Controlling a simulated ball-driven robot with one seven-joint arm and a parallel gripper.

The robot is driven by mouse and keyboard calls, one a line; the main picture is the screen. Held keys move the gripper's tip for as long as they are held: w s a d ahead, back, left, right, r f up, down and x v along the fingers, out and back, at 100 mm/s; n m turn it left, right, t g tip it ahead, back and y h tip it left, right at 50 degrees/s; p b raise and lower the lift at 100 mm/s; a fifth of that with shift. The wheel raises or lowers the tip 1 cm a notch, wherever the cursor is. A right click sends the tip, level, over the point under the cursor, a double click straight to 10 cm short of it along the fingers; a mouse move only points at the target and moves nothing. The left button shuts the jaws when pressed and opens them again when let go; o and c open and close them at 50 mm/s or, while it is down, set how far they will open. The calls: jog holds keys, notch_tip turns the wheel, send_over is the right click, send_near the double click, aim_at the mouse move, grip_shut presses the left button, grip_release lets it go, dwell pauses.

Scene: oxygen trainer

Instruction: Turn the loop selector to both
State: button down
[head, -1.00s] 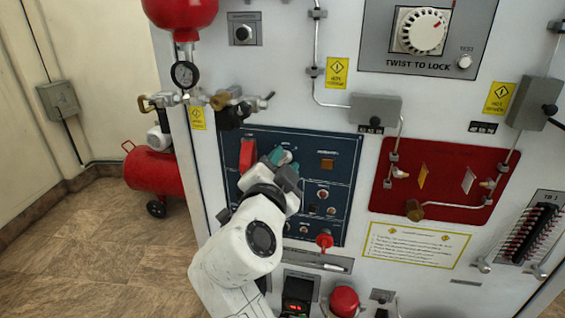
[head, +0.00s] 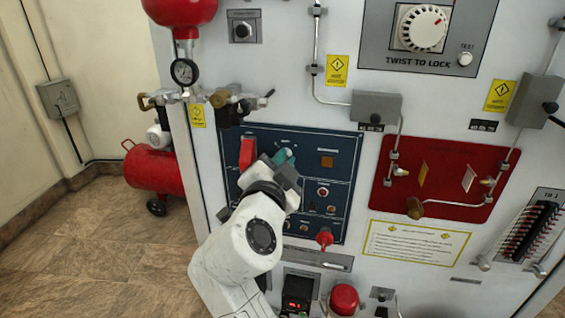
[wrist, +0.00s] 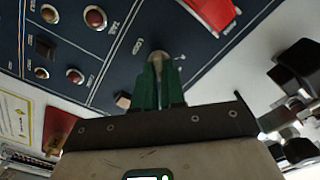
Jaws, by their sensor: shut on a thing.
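My gripper (head: 284,158) is at the upper middle of the dark blue panel (head: 343,145). In the wrist view, its green fingers (wrist: 160,84) are shut on the loop selector (wrist: 158,57), a small rounded metallic knob. The fingers cover most of the knob's sides, so its pointer cannot be seen. The selector is hidden by the gripper in the head view.
A red switch cover (head: 247,153) stands out close left of the gripper. A valve assembly (head: 232,100) juts out above left. A red knob (head: 325,237) protrudes below.

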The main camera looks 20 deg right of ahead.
jog(key=n, duration=0.8)
jog(key=shift+a+b, duration=0.1)
jog(key=shift+b, duration=0.3)
jog(key=shift+n, duration=0.4)
jog(key=c, duration=1.2)
grip_release()
jog(key=b+v, duration=0.1)
jog(key=v, duration=0.9)
jog(key=shift+s+a+b, duration=0.25)
jog(key=shift+a+b, duration=0.05)
jog(key=shift+b, duration=0.05)
